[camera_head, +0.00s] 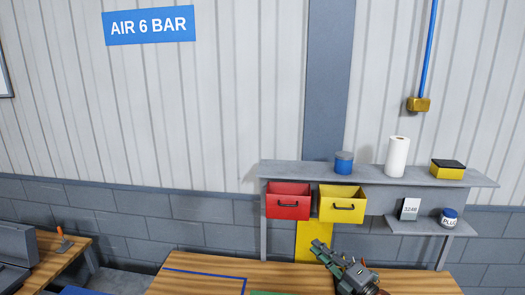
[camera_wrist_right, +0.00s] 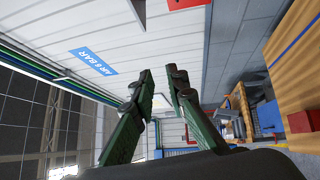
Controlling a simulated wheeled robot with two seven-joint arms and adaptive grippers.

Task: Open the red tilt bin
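The red tilt bin (camera_head: 288,205) hangs under the grey wall shelf, with a dark handle on its front face. I see a little of its inside over the front's top edge; how far it is tilted I cannot tell. My right gripper (camera_head: 320,246) is below and to the right of the red bin in the head view, apart from it. In the right wrist view its two green fingers (camera_wrist_right: 160,72) stand apart with nothing between them. My left gripper is in no view.
A yellow bin (camera_head: 342,209) hangs right beside the red one. The shelf (camera_head: 270,168) carries a blue tin (camera_head: 344,164), a paper roll (camera_head: 397,157) and a yellow-black box (camera_head: 448,170). A wooden table (camera_head: 205,267) lies below. A lower shelf holds a card and a jar (camera_head: 449,217).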

